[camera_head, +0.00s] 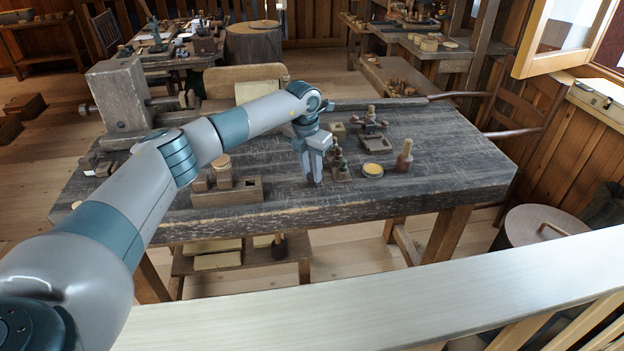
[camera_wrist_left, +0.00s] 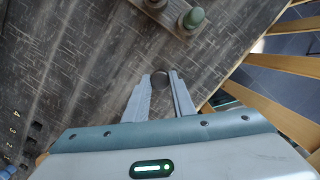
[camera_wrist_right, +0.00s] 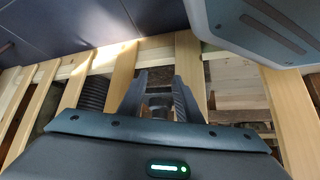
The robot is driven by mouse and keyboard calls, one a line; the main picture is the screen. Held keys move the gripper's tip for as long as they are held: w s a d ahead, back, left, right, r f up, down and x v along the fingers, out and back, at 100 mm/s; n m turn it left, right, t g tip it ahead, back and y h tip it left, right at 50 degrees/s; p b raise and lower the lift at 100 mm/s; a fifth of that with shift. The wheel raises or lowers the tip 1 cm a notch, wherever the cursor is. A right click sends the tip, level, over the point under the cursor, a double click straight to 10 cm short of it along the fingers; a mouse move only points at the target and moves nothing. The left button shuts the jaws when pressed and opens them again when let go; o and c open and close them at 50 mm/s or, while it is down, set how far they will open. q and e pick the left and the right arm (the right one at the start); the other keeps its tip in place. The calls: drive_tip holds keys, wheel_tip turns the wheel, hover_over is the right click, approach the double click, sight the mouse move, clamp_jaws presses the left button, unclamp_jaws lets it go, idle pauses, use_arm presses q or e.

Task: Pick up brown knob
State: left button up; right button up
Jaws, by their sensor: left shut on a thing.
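My left gripper (camera_head: 313,168) is low over the dark worn workbench (camera_head: 450,160), near its front middle. In the left wrist view the left gripper (camera_wrist_left: 160,78) is shut on a small dark brown round knob (camera_wrist_left: 159,79) between its fingertips. The knob is hidden by the fingers in the head view, and I cannot tell whether it still touches the bench. My right gripper (camera_wrist_right: 158,78) shows only in the right wrist view. Its fingers are apart with nothing between them, over wooden slats.
Beside the left gripper stands a small block with green-topped pegs (camera_head: 342,168). Further right are a round yellow-topped tin (camera_head: 373,170) and a wooden bottle-shaped piece (camera_head: 404,157). A wooden box with pegs (camera_head: 228,192) stands left. A pale rail (camera_head: 400,295) crosses in front. The bench's right end is clear.

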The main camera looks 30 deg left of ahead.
sight(311, 175)
use_arm(q)
drive_tip(key=shift+r, duration=0.15)
